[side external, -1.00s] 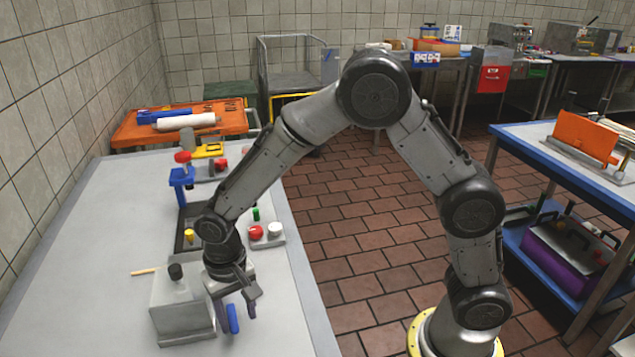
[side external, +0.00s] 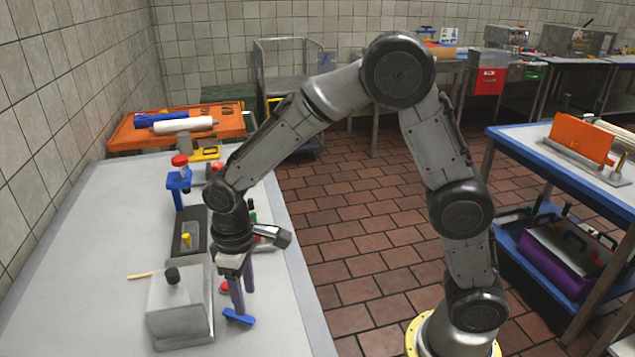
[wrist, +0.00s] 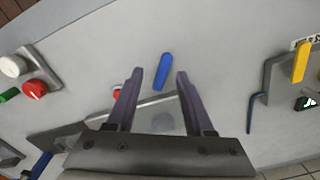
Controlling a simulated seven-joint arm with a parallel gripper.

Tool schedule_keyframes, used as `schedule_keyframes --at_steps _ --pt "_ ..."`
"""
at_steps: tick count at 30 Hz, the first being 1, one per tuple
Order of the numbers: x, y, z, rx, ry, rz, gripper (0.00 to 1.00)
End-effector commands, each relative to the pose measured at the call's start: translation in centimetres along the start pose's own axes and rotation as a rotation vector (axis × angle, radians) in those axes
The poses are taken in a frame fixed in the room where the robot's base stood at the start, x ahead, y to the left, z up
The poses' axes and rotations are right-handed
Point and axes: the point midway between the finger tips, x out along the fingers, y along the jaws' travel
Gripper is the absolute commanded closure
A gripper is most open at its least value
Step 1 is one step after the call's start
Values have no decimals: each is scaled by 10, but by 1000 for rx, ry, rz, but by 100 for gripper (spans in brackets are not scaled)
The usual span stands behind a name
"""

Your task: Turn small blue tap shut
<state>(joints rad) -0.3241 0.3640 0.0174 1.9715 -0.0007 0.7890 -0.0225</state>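The small blue tap handle (side external: 239,317) shows beside the right side of the grey metal box (side external: 180,312), at the lower end of my gripper. My gripper (side external: 243,300) points down there, with its purple fingers apart. In the wrist view the blue handle (wrist: 163,71) lies between and slightly beyond the two fingertips, with a gap visible on both sides. My gripper (wrist: 160,74) is open and holds nothing. Contact with the handle cannot be made out. The handle's mount is partly hidden.
A red knob (wrist: 116,92) sits close to the left finger. A panel with a white knob (wrist: 12,66) and another red knob (wrist: 34,89) is at left. Another blue lever (wrist: 251,113) and a yellow lever (wrist: 301,62) are at right. The grey tabletop (side external: 100,230) is clear at left.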

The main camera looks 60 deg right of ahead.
Motion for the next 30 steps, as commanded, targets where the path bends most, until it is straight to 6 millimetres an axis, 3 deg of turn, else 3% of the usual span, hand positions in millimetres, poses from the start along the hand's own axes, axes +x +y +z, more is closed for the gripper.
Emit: schedule_keyframes --at_steps 16,30 --pt "-101 0 -1 2 6 0 48" --pt "-165 39 40 90 175 16 48"
